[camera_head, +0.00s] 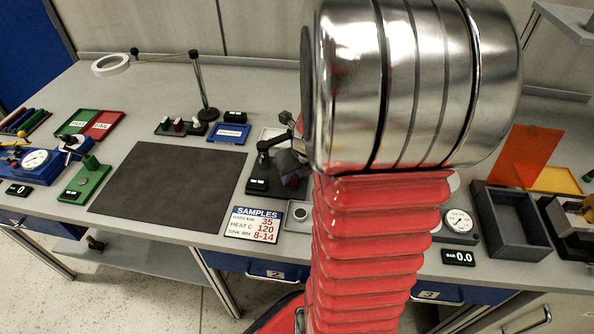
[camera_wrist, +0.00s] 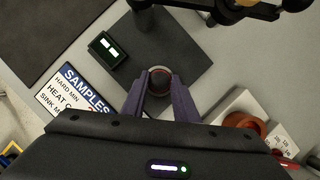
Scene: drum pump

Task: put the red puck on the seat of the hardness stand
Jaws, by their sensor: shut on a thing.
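In the wrist view, my gripper (camera_wrist: 160,92) has its two purple-grey fingers closed about a small round dark-red piece, the red puck (camera_wrist: 159,82). A greyish rim shows around its far side. The puck is over the dark base plate of the hardness stand (camera_wrist: 190,62); whether it touches the seat below cannot be told, as the puck and fingers hide that spot. The stand's black upper part is at the top of this view. In the head view, the stand (camera_head: 263,160) is partly hidden by my arm, and only a little of my gripper (camera_head: 291,168) shows beside it.
A small black display (camera_wrist: 107,49) stands on the base plate's left. The SAMPLES card (camera_head: 255,224) lies in front, and a dark mat (camera_head: 170,180) to the left. An orange round piece (camera_wrist: 246,125) lies right of my fingers. A grey open box (camera_head: 512,222) stands farther right.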

